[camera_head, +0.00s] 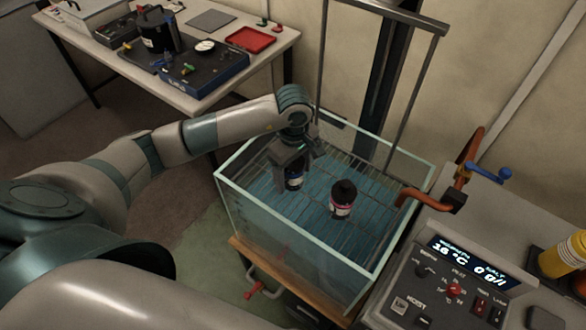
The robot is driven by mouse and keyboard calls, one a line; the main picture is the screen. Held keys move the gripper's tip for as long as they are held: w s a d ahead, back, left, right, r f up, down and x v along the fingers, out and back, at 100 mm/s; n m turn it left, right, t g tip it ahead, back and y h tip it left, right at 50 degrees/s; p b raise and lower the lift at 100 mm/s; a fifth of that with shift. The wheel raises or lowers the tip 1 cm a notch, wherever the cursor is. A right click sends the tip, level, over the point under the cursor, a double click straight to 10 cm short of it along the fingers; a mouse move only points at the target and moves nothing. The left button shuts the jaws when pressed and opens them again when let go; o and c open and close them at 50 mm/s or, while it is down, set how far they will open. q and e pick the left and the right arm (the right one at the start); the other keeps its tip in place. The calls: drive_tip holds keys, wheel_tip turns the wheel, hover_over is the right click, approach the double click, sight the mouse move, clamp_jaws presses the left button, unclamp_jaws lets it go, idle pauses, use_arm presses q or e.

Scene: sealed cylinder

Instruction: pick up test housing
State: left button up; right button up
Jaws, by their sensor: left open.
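One has a black cap and a white and red label, and this housing (341,205) stands upright on the wire rack near the middle. My right gripper is not in view.
A metal frame (322,62) rises behind the tank. An orange pipe with a blue handle (490,174) and a control panel (450,285) are at the right. A table (268,48) at the back left holds a black pot (156,30) and a red tray (250,39).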

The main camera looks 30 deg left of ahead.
use_arm(q)
drive_tip(key=c, duration=1.5)
drive_tip(key=shift+r, duration=0.1)
drive_tip(key=shift+w+r+b, duration=0.1)
drive_tip(key=shift+r+b, duration=0.25)
drive_tip(key=shift+r, duration=0.2)
wheel_tip(320, 180, up, 7)
drive_tip(key=b, duration=0.3)
drive_tip(key=shift+r, duration=0.9)
